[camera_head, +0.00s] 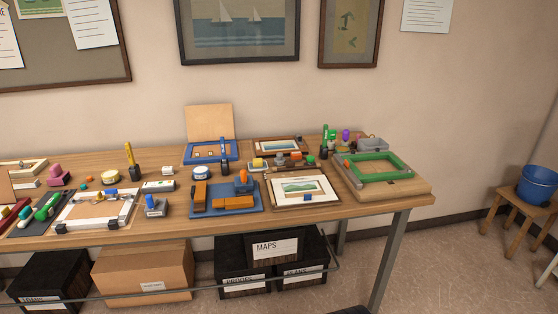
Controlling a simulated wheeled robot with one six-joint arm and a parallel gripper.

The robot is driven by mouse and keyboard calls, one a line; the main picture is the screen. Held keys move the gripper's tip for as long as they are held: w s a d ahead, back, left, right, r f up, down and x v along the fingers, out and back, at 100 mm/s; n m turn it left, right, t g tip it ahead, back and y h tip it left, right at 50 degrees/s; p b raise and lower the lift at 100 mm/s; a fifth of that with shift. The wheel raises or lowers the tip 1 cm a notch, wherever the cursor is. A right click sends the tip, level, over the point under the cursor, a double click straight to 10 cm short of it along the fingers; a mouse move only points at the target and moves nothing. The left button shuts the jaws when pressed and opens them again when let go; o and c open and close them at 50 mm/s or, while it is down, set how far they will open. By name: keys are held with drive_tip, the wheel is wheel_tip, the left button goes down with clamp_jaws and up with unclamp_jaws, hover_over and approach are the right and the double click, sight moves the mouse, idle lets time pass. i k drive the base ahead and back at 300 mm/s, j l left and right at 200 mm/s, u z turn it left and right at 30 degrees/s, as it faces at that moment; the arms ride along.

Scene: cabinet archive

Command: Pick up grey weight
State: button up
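A small grey piece (280,158), which looks like the grey weight, stands on the wooden table (240,226) near the front edge of a small framed picture (279,145). It sits between a yellowish block (258,163) and a small orange block (296,156). It is too small in the view to make out its exact shape. My gripper is not in view.
A blue mat (226,209) with orange parts and a white framed picture (301,191) lie in front. A green frame (376,166) is at the right end. A grey tray (372,143) stands behind it. Boxes (143,270) stand under the table.

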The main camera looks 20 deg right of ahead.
sight(279, 160)
drive_tip(key=i+l, duration=0.15)
drive_tip(key=i, duration=0.45)
drive_tip(key=i+l+z, duration=0.1)
drive_tip(key=i, duration=0.45)
drive_tip(key=i+l, duration=0.15)
drive_tip(key=i, duration=0.45)
drive_tip(key=l+z, duration=0.05)
